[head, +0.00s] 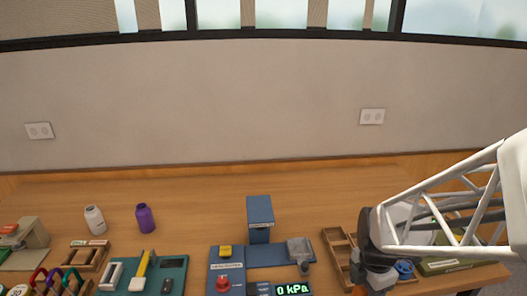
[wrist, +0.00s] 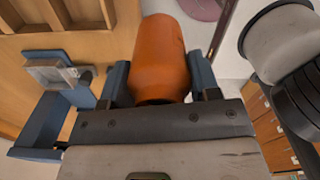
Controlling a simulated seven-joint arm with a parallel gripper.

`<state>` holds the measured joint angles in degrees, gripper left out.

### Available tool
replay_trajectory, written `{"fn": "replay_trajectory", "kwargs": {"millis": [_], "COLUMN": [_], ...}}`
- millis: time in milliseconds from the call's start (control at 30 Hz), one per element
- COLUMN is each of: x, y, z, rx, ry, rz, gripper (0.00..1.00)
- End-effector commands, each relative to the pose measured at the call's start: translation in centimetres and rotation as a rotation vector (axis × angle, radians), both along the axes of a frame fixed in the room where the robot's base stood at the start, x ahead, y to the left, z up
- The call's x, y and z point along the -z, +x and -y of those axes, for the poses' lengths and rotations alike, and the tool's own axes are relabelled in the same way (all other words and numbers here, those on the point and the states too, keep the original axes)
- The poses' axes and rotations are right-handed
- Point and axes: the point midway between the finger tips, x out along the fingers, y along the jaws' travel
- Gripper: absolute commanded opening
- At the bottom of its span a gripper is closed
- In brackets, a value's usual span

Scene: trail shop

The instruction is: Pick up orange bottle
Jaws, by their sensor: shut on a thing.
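The orange bottle (wrist: 160,55) fills the upper middle of the wrist view. My gripper (wrist: 160,78) is shut on it, with one blue finger against each side. The bottle's lower end is hidden by the gripper body. In the head view my gripper (head: 372,280) is at the lower right, beside the wooden compartment tray. The bottle is mostly hidden or cut off there, with only a little orange at the bottom edge.
A wooden compartment tray (head: 335,240) stands left of my gripper. A blue machine (head: 260,214) with a pressure display is at the table's middle. A white bottle (head: 95,220) and a purple bottle (head: 145,218) stand at the left. The table's back strip is clear.

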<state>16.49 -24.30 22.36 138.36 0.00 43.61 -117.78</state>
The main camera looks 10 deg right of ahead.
Motion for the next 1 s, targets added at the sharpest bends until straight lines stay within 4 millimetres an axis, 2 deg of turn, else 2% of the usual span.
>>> {"fn": "replay_trajectory", "kwargs": {"millis": [200,400,633,1000], "x": [-0.3,-0.5,-0.5,-0.5], "y": [-2.7,-4.3,-5.2,-5.3], "z": [-0.7,-1.2,-1.5,-1.5], "rx": [0.000,0.000,0.000,0.000], "ry": [-0.001,0.000,0.000,0.000], "rz": [0.002,0.001,0.001,0.000], "gripper": [0.27,0.27,0.27,0.27]}}
